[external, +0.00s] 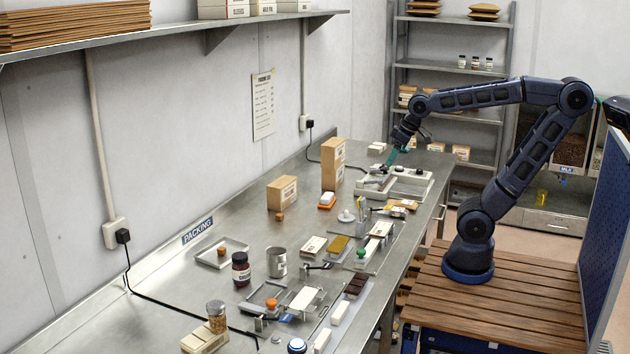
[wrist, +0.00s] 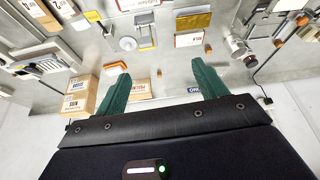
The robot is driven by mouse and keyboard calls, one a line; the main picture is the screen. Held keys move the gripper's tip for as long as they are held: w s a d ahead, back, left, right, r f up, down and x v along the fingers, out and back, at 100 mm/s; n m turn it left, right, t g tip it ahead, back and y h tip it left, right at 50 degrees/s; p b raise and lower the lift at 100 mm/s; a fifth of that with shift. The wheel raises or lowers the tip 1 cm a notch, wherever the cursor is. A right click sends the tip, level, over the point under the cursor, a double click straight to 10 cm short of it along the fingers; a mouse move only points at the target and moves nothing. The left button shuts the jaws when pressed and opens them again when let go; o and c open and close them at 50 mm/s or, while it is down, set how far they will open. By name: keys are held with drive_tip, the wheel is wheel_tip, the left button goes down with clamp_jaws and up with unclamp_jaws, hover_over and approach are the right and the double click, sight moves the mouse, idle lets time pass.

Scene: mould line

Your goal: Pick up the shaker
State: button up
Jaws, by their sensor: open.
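A plain metal cup (external: 276,262) stands further back. My gripper (external: 390,160), with teal fingers, is over the far end of the bench, well away from both. In the wrist view, my gripper (wrist: 162,82) is open, its two fingers wide apart with nothing between them. A metal cylinder shows upper right there (wrist: 236,45); I cannot make out the speckled jar.
The steel bench (external: 175,283) is crowded. A dark jar (external: 240,268) stands beside the cup. Cardboard boxes (external: 282,192) stand near the wall. A shallow tray (external: 208,262) lies left of the dark jar. A cable runs along the wall side. A shelf (external: 180,32) overhangs the bench.

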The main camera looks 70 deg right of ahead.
drive_tip(key=w+a+r+n+y, duration=0.2)
drive_tip(key=w+a+n, duration=0.1)
drive_tip(key=w+a, duration=1.75)
drive_tip(key=n+y, duration=0.2)
drive_tip(key=n, duration=0.3)
hover_over(221, 304)
drive_tip(key=s+d, duration=0.2)
drive_tip(key=d, duration=0.1)
wheel_tip(221, 304, down, 18)
drive_tip(key=r, duration=0.1)
drive_tip(key=shift+g, duration=0.3)
drive_tip(key=x, duration=0.5)
drive_tip(key=shift+s+a+f, duration=0.15)
drive_tip(key=shift+a+f, duration=0.1)
drive_tip(key=shift+f, duration=0.15)
drive_tip(key=shift+d+x, duration=0.2)
drive_tip(key=shift+x, duration=1.2)
drive_tip(key=shift+d+x, duration=0.15)
drive_tip(key=shift+x, duration=1.2)
drive_tip(key=shift+f, duration=0.1)
drive_tip(key=c, duration=1.2)
